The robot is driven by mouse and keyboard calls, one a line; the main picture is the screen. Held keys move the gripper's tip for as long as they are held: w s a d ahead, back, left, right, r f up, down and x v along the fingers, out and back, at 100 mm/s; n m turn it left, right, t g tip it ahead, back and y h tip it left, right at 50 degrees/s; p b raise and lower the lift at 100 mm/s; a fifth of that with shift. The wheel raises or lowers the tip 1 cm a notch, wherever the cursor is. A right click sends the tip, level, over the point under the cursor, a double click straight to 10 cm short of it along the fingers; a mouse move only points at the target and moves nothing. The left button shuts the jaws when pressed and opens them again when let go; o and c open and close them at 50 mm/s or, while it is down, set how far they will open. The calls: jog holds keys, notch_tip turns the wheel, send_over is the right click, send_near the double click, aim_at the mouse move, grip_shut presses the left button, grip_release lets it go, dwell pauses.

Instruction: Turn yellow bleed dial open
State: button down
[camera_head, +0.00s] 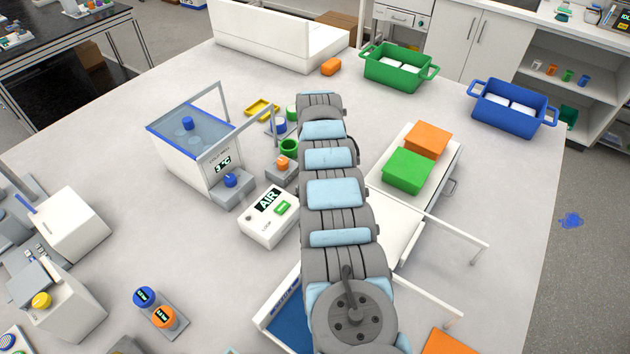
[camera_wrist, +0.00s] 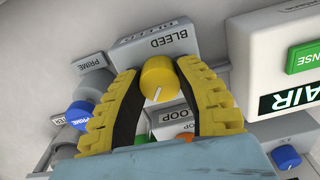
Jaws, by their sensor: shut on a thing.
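The yellow bleed dial (camera_wrist: 159,78) sits on the grey block (camera_wrist: 150,48) labelled BLEED in the wrist view. A white mark on its face points toward the lower left of the picture. My gripper (camera_wrist: 159,70) has a ribbed yellow finger on each side of the dial, with the fingertips near its sides, and is shut on it. In the head view my arm covers the gripper, and the dial does not show there.
The wrist view shows a blue PRIME knob (camera_wrist: 80,114) left, a LOOP block (camera_wrist: 172,122) below, and an AIR display (camera_wrist: 292,98) with a green button (camera_wrist: 303,56) right. A water bath (camera_head: 196,155) stands left of my arm in the head view; a green block (camera_head: 407,171) lies right.

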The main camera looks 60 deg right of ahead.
jog(key=m+b, duration=0.1)
jog(key=m, duration=0.1)
jog(key=m+b, duration=0.2)
jog(key=m, duration=0.1)
jog(key=shift+f+m+b, duration=0.25)
jog(key=shift+m+b, duration=0.05)
jog(key=m+b, duration=0.1)
jog(key=m, duration=0.3)
jog(key=shift+r+m+b, duration=0.1)
jog(key=shift+m+b, duration=0.2)
jog(key=shift+b, duration=0.05)
jog(key=c, duration=0.6)
grip_release()
jog(key=shift+c, duration=0.2)
jog(key=shift+r, duration=0.1)
notch_tip(320, 180, up, 12)
